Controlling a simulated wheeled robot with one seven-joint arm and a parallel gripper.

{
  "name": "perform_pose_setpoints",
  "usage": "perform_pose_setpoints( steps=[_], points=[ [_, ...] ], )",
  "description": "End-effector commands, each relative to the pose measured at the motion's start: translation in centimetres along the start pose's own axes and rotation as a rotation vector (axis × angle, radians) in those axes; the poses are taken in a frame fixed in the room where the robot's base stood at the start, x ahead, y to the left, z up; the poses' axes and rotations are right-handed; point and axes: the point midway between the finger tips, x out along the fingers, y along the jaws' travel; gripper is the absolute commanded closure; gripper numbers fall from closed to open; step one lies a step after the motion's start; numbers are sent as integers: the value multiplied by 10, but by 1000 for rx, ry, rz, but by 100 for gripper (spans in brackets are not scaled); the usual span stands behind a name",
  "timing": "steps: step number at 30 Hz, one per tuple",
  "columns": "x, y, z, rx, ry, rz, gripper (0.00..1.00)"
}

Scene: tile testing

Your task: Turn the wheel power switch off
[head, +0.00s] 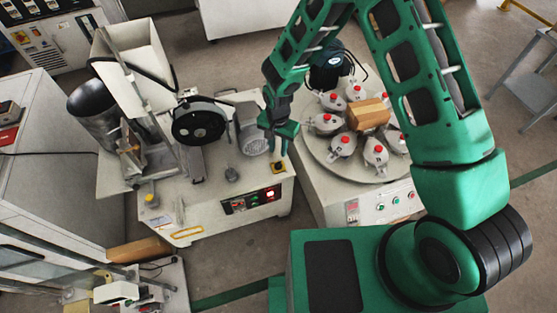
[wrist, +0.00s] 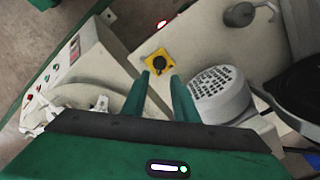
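A yellow plate with a black knob (head: 279,167) sits on the right end of the wheel machine's top (head: 215,178). The knob also shows in the wrist view (wrist: 159,62), just beyond my fingertips. A control panel (head: 252,200) on the machine's front carries a red-lit switch (head: 270,194); a red glow (wrist: 162,24) shows in the wrist view. I cannot tell which control is the wheel power switch. My gripper (head: 284,142) is above and behind the yellow plate in the head view. In the wrist view my gripper (wrist: 161,78) is open and empty, its fingers apart.
The black wheel (head: 199,122) and a pale ribbed motor (wrist: 217,92) stand beside my gripper. Clear floor (head: 240,255) lies before the machine.

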Motion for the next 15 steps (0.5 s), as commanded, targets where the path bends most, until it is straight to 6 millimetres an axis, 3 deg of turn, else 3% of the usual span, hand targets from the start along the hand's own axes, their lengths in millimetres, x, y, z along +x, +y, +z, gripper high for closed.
perform_pose_setpoints(
  steps=[9, 15],
  points=[
    [56, 1, 1, -1, -2, 3, 73],
    [77, 1, 0, -2, -1, 2, 73]
  ],
)
